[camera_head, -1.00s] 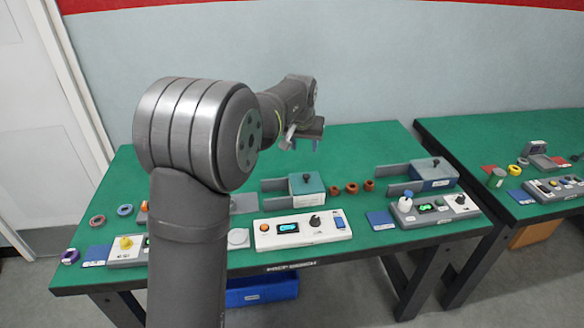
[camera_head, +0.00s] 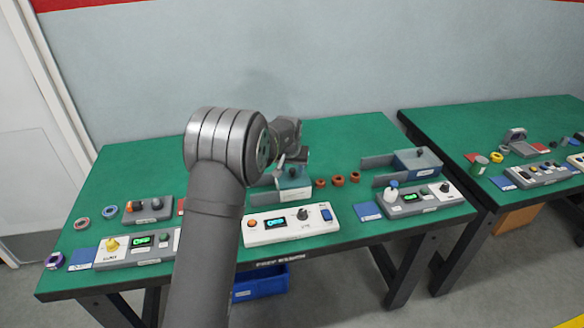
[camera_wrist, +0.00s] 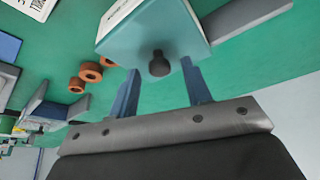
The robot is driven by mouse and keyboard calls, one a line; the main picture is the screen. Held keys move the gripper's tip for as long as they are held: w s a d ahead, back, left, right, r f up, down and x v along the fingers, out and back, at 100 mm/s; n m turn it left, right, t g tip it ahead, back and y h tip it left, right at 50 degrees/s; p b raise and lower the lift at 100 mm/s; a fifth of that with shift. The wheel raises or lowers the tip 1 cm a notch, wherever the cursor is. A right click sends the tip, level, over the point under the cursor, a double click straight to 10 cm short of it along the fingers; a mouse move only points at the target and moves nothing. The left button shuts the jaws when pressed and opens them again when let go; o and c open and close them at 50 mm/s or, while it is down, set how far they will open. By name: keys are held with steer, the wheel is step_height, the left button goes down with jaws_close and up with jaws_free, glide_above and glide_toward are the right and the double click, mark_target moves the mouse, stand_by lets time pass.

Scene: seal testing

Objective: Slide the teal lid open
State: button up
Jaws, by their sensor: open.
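The teal lid (camera_wrist: 150,38) with a dark round knob (camera_wrist: 159,63) fills the upper middle of the wrist view. In the head view the teal lid (camera_head: 295,184) is partly hidden behind my gripper (camera_head: 291,166). In the wrist view my gripper (camera_wrist: 163,82) is open, with its two blue fingers pointing at the lid's edge. The knob shows between the fingertips with gaps on both sides. Nothing is held. Whether the fingers are level with the knob is hard to tell.
Several orange-brown rings (camera_head: 338,180) lie right of the lid. A similar lidded unit (camera_head: 417,160) stands farther right. A white control box (camera_head: 290,224) with a screen sits in front. Grey rails (camera_wrist: 245,14) extend beside the lid. Green tabletop (camera_head: 345,140) behind is clear.

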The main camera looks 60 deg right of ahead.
steer(key=shift+f, duration=0.1)
jaws_close()
steer(key=w+a, duration=0.6)
steer(key=w, duration=0.1)
steer(key=shift+a, duration=0.4)
jaws_free()
steer(key=v, duration=1.7)
steer(key=shift+r, duration=0.2)
steer(key=shift+f, duration=0.1)
